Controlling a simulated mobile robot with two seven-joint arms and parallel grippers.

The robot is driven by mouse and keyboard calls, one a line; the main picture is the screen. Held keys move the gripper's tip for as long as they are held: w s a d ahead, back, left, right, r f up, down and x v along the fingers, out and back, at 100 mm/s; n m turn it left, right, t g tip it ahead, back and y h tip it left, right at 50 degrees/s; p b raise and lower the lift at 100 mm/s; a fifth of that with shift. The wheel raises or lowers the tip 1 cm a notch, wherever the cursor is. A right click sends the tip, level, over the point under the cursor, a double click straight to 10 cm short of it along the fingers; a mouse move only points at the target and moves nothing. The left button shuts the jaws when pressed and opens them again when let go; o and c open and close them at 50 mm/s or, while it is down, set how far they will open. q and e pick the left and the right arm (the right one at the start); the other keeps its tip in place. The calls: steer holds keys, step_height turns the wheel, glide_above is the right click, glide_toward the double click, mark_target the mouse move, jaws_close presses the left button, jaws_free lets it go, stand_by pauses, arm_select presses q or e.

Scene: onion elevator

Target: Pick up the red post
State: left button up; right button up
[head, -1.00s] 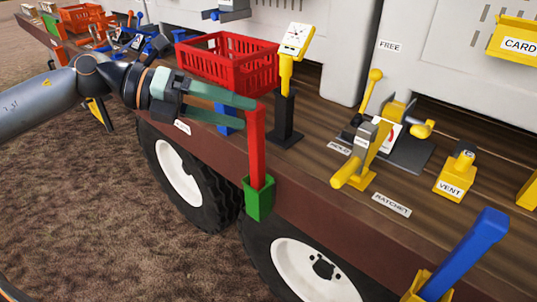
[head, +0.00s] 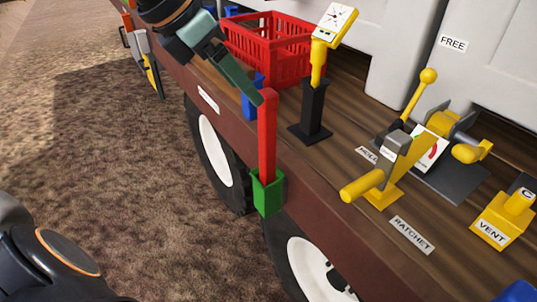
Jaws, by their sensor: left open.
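The red post (head: 267,135) stands upright in a green socket (head: 267,194) on the outer edge of the wagon deck. My left gripper (head: 255,97) comes from the upper left, and its green-grey fingers point down and right at the top of the post. It is open. The fingers overlap each other in this view, so I cannot tell whether the post's top lies between them or whether they touch it. My right gripper is not in view.
A red crate (head: 270,48) and a blue block (head: 253,97) sit behind the post. A yellow gauge on a black stand (head: 313,110) is to its right. Yellow levers (head: 385,170) and a vent box (head: 503,219) stand further right. Open ground lies left.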

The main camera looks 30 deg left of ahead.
mark_target(268, 110)
arm_select(q)
steer(key=x, duration=0.8)
steer(key=shift+d+r, duration=0.15)
steer(key=shift+d, duration=0.25)
jaws_close()
stand_by(1.1)
